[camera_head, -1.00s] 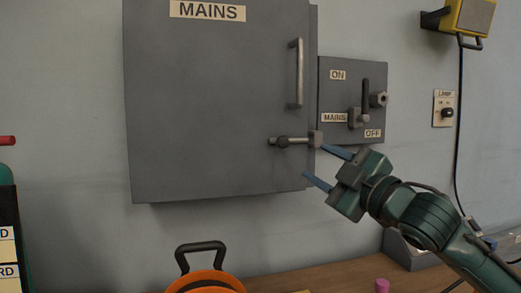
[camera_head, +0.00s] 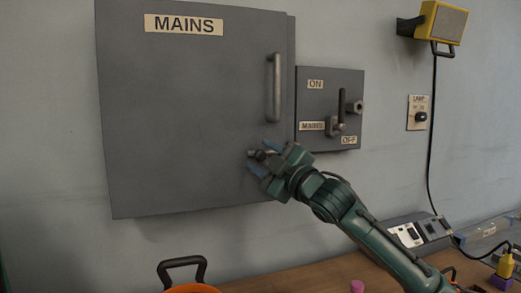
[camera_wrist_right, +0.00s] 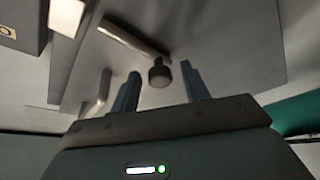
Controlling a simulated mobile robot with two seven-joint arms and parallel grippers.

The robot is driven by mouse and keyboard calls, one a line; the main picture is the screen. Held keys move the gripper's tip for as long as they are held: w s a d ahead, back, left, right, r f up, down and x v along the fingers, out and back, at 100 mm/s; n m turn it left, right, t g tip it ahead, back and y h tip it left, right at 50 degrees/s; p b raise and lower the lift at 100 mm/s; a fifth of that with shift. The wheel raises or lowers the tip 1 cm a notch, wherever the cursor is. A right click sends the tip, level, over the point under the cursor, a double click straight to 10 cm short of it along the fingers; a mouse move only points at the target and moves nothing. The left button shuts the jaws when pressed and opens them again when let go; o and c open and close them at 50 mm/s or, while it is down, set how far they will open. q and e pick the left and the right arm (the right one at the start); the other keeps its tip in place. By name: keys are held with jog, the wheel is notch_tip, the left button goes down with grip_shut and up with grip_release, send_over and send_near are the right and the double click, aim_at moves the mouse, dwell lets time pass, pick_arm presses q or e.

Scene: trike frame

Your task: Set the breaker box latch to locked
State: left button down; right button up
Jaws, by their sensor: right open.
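The large grey breaker box (camera_head: 185,105) is on the wall, labelled MAINS, its door closed. Its latch (camera_head: 259,154) is low on the right side of the door, mostly hidden by my gripper in the head view. In the right wrist view the latch bar (camera_wrist_right: 130,40) is metal, with a dark round knob (camera_wrist_right: 160,73). My right gripper (camera_head: 260,158) is open at the latch. In the wrist view its blue fingers stand on either side of the knob, apart from it. My left gripper is not in view.
A vertical door handle (camera_head: 274,88) is above the latch. A smaller grey switch box (camera_head: 328,85) with ON and OFF labels is just to the right. A wooden worktop (camera_head: 300,272) with an orange item (camera_head: 190,288) lies below.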

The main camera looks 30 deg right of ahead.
jog(key=shift+w+a+r, duration=0.1)
jog(key=shift+w, duration=0.5)
grip_shut()
